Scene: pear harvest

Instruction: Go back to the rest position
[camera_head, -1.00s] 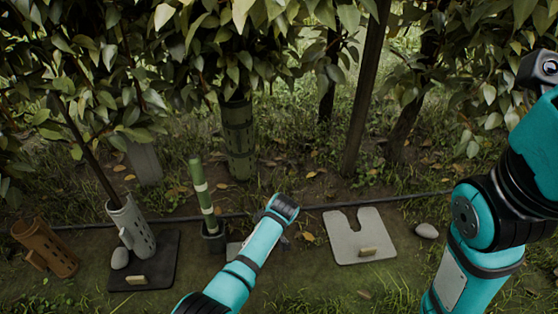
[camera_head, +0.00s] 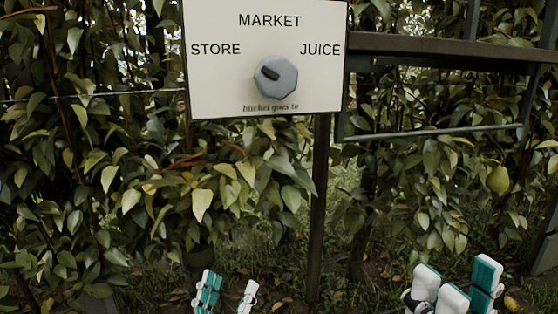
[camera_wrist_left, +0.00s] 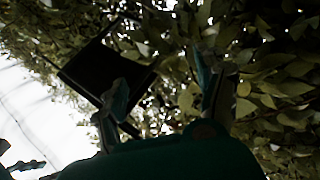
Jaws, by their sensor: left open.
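My left gripper (camera_head: 227,293) shows at the bottom edge of the head view, pointing up. Its two teal and white fingers stand apart with nothing between them. In the left wrist view its fingers (camera_wrist_left: 165,95) are also spread and empty, with leaves and bright sky behind. My right gripper (camera_head: 454,290) shows at the bottom right of the head view. Its white and teal finger parts stand close together and are cut off by the frame edge, so I cannot tell its opening. No held object is visible in either gripper.
A white sign (camera_head: 225,75) with MARKET, STORE and JUICE around a grey knob (camera_head: 275,76) stands on a dark post (camera_head: 318,210). A dark metal frame (camera_head: 450,45) is at the right. A dark panel (camera_wrist_left: 100,68) shows in the wrist view.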

